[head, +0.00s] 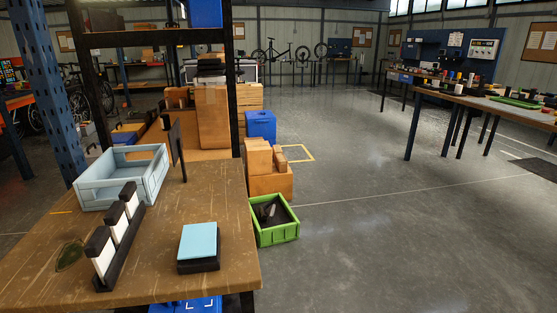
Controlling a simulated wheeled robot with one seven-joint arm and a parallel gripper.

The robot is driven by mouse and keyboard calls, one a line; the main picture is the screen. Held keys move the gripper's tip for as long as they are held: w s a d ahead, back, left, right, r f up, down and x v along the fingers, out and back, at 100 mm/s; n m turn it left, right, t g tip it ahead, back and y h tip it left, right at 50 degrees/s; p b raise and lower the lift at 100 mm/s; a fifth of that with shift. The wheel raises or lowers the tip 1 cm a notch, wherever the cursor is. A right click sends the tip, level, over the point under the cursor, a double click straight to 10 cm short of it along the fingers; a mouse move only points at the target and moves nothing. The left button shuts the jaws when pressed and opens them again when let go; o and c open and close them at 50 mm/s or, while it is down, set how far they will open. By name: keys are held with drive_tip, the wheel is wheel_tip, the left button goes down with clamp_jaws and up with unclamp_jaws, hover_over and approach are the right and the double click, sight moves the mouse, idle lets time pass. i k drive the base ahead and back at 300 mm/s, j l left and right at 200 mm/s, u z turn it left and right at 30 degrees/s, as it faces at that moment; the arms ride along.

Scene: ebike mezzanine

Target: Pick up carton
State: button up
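Several brown cartons stand on the floor beyond the wooden table. A low, wide carton (270,185) has smaller cartons (258,159) stacked on top of it. A tall carton (212,120) stands farther back, with dark items on top. I cannot tell which of these is the task's carton. My gripper is not in view.
The wooden table (215,275) is close at left, with a light blue crate (118,192), a black-and-white rack (118,235) and a blue-topped black block (198,248). A green crate (275,233) with dark contents is on the floor. A workbench (480,104) stands right; the middle floor is clear.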

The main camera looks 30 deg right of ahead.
sight(277, 149)
drive_tip(key=z, duration=0.35)
drive_tip(key=i+l+z, duration=0.2)
drive_tip(key=i+z, duration=0.25)
drive_tip(key=i+l+z, duration=0.1)
drive_tip(key=i+z, duration=0.15)
drive_tip(key=z, duration=0.15)
drive_tip(key=i, duration=8)
drive_tip(key=i+u, duration=0.1)
drive_tip(key=i, duration=0.8)
drive_tip(key=i+l, duration=0.2)
drive_tip(key=i, duration=0.65)
drive_tip(key=j+u, duration=0.05)
